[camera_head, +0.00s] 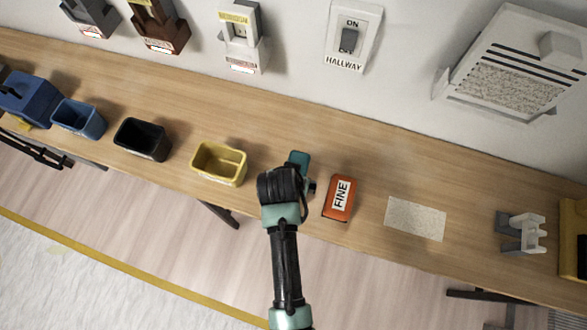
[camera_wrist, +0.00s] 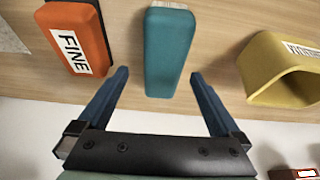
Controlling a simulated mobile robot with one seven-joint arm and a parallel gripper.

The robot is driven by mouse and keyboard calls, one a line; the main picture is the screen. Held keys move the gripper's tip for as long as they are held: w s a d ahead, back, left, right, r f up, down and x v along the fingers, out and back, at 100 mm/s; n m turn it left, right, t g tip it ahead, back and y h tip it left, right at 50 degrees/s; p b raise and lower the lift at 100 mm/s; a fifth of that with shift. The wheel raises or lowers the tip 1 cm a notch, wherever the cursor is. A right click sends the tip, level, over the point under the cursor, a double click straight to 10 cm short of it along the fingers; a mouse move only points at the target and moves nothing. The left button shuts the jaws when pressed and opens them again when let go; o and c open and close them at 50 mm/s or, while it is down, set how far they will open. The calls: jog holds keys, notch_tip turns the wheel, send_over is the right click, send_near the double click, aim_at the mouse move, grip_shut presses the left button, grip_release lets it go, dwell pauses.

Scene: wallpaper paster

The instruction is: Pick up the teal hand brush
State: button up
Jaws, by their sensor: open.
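The teal hand brush (camera_wrist: 169,55) lies on the wooden table, with a pale end at the top of the wrist view. In the head view only part of the brush (camera_head: 299,159) shows, because my arm hides the rest. My gripper (camera_wrist: 160,85) is open and empty. Its two blue fingers point toward the brush, one on each side of its near end in the wrist view. I cannot tell whether either finger touches it. In the head view the fingers are mostly hidden under my wrist.
An orange block marked FINE (camera_head: 339,198) lies close right of the brush. A yellow bin (camera_head: 219,163) stands to its left, then a black bin (camera_head: 142,139) and a blue bin (camera_head: 78,118). A pale sheet (camera_head: 415,218) and a grey-white bracket (camera_head: 522,234) are further right. The wall is behind.

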jog(key=shift+a+x, duration=0.15)
jog(key=shift+x, duration=1.15)
jog(key=shift+a+x, duration=0.1)
jog(key=shift+x, duration=1.15)
jog(key=c, duration=1.5)
